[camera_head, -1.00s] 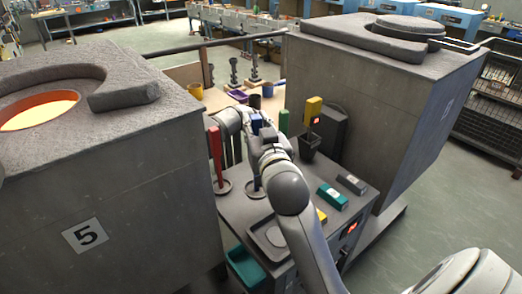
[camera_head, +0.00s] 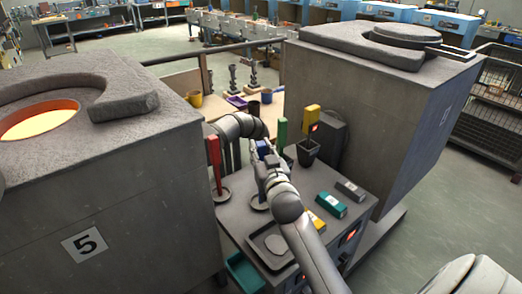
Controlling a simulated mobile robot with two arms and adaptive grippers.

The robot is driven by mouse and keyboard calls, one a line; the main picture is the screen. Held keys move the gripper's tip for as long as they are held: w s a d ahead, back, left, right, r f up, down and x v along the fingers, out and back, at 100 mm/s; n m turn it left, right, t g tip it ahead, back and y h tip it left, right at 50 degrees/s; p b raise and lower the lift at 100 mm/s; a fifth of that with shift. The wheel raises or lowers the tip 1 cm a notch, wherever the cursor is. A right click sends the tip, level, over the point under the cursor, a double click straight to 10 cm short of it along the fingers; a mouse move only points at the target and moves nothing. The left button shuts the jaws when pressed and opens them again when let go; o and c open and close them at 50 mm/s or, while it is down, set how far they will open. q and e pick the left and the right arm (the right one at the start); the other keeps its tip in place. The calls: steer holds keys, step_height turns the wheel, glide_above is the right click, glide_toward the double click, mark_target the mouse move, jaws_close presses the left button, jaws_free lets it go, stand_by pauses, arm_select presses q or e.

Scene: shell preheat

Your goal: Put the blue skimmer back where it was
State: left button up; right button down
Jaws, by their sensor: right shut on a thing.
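The blue skimmer (camera_head: 261,149) stands roughly upright over the grey cart, its handle top showing beside my right gripper. My right gripper (camera_head: 263,163) is shut on its handle; the fingertips are partly hidden by my own wrist. Below it is a round grey dish (camera_head: 250,203) on the cart top. The skimmer's lower end is mostly hidden by my arm, so I cannot tell whether it touches the dish. My left gripper cannot be made out.
A red tool (camera_head: 214,152) stands close on the left, a green tool (camera_head: 283,132) behind right. Furnace 5 (camera_head: 125,195) is close left; another furnace (camera_head: 370,120) is right. Teal (camera_head: 331,204) and grey (camera_head: 350,190) blocks lie right.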

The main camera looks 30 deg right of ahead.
steer(key=c, duration=1.2)
jaws_free()
steer(key=shift+f, duration=0.1)
steer(key=shift+r, duration=0.2)
steer(key=shift+s+a+f, duration=0.1)
steer(key=shift+s, duration=0.1)
steer(key=b+v, duration=0.2)
steer(key=v, duration=0.9)
steer(key=shift+s, duration=0.25)
steer(key=shift+a, duration=0.1)
